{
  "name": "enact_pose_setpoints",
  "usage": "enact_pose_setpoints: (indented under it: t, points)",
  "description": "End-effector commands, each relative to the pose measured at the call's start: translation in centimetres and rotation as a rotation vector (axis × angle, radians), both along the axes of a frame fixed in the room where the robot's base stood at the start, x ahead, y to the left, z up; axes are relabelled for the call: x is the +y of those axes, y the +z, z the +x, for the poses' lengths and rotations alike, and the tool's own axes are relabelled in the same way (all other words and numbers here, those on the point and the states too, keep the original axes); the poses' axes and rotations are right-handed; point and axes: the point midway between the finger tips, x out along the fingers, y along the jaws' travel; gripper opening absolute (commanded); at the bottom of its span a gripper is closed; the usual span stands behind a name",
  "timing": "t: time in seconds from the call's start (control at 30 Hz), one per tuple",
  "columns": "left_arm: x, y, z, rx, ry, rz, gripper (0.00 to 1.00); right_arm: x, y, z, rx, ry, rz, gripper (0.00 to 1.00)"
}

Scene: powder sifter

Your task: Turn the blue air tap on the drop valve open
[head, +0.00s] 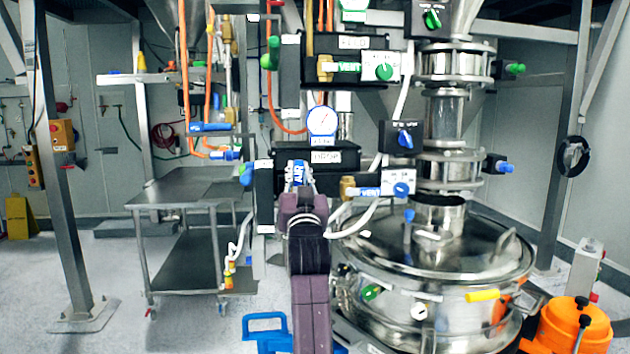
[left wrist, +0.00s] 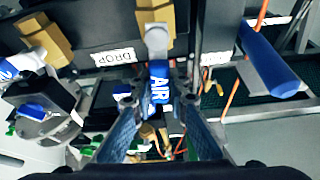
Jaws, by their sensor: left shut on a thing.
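The drop valve is a black box (head: 335,170) with a DROP label, at the middle of the head view; its black body (left wrist: 85,57) also shows in the wrist view. Its blue air tap (left wrist: 158,80), lettered AIR, hangs from a grey stem below a brass fitting (left wrist: 155,18). In the head view the blue tap (head: 297,170) shows just at my left gripper's tips. My left gripper (head: 300,182) is shut on the tap handle, with a finger on each side of it in the wrist view. My right gripper is not in view.
A blue VENT tap (head: 367,192) and a blue knob (head: 402,189) sit just right of the air tap. A blue handle (left wrist: 268,62) sticks out close by. A pressure gauge (head: 322,121) is above. A steel sifter (head: 440,260) stands right, a steel cart (head: 185,190) left.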

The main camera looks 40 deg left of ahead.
Motion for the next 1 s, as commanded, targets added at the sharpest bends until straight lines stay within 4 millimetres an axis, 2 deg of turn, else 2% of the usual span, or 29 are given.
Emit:
enact_pose_setpoints:
  t: [0.2, 0.43, 0.77, 0.8, 0.97, 1.0]
  points:
    - [0.6, -0.1, -0.3, -0.065, -0.005, -0.05, 0.0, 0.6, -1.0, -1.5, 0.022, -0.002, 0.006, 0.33]
    - [0.9, 0.0, -0.5, -0.086, -0.003, -0.066, 0.0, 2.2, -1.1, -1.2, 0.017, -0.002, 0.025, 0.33]
    - [0.9, 0.1, -0.5, -0.088, -0.003, -0.068, 0.0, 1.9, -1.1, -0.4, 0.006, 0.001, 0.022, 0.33]
    - [0.9, 0.1, -0.5, -0.088, -0.002, -0.067, 0.16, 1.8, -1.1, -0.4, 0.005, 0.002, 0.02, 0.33]
    - [0.9, 0.1, -0.5, -0.087, -0.001, -0.067, 0.33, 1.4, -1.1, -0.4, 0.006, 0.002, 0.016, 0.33]
    - [0.9, 0.1, -0.5, -0.087, -0.001, -0.067, 0.33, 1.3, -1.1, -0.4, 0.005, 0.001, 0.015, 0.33]
